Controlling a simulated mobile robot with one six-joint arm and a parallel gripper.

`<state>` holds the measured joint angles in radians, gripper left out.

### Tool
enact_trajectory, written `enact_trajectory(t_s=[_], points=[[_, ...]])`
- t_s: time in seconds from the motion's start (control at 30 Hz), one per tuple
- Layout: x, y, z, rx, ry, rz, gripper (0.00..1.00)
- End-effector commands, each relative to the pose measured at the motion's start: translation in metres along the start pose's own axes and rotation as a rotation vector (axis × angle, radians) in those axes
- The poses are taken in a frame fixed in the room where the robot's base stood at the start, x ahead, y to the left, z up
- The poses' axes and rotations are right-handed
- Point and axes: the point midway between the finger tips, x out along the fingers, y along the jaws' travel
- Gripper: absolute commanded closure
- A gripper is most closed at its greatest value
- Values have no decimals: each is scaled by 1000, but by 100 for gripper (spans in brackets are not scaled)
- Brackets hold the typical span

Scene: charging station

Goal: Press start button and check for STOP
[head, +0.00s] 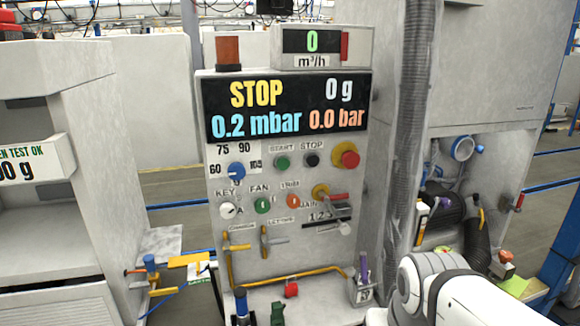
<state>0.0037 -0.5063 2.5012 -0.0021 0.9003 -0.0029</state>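The control panel (290,240) of the charging station stands upright in the middle of the head view. The green start button (282,162) is under the label START. The black stop button (312,159) is just right of it, under the label STOP. The display (285,106) reads STOP in yellow, 0 g in white, 0.2 mbar in blue and 0.0 bar in orange. A white part of my arm shows at the bottom right, apart from the buttons. My gripper is not visible.
A red emergency knob (347,157) on yellow sits right of the buttons. Below are a blue selector (236,171), a green fan switch (262,205) and yellow-handled valves (228,258). A grey corrugated hose (407,130) runs down the panel's right side.

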Motion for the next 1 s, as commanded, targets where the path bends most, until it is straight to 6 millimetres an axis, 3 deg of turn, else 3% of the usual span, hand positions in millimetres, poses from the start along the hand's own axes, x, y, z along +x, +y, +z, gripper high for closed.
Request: enact_trajectory(t_s=[0.8,1.0], points=[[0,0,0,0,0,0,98],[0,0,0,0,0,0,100]])
